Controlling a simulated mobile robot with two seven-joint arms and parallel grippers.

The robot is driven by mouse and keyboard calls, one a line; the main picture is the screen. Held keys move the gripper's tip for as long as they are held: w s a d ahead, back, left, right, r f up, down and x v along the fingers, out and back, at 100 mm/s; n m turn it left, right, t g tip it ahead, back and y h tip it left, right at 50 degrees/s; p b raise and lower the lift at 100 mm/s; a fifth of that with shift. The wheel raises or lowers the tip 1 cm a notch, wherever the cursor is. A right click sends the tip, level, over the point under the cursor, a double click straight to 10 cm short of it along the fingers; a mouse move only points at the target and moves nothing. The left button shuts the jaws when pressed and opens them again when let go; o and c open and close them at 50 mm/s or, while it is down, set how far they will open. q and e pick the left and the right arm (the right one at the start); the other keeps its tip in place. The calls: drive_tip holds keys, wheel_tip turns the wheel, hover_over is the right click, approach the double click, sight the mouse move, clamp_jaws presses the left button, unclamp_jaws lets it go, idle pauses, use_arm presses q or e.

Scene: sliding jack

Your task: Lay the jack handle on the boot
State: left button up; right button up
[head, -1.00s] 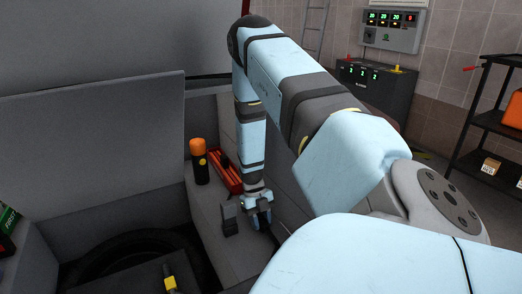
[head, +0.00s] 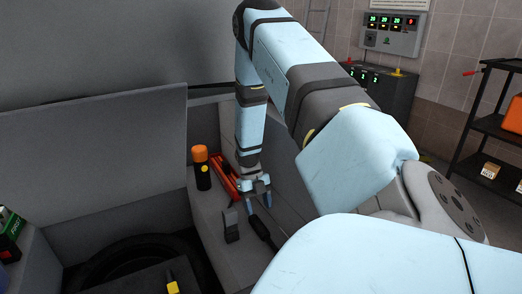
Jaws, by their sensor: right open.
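A dark, elongated bar (head: 262,232), which looks like the jack handle, lies on the grey ledge (head: 238,262) at the right side of the boot. My right gripper (head: 258,203) points down just beyond the bar's far end, with its blue fingertips apart. The bar lies clear of the jaws as far as I can see, but the small gap is hard to judge. My right arm comes over from the right and hides part of the boot's right side. My left gripper is out of the picture.
An orange and black torch (head: 202,170) stands on the ledge, beside a red object (head: 225,175). A small dark block (head: 231,225) stands left of the bar. A tyre (head: 110,255) sits in the floor well, with a yellow-tipped thing (head: 173,287) near it.

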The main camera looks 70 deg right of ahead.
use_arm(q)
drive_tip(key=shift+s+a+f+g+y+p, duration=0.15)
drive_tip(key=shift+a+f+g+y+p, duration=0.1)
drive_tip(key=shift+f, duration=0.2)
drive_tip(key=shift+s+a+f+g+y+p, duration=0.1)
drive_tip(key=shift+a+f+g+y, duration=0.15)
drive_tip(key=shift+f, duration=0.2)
use_arm(e)
drive_tip(key=v, duration=0.5)
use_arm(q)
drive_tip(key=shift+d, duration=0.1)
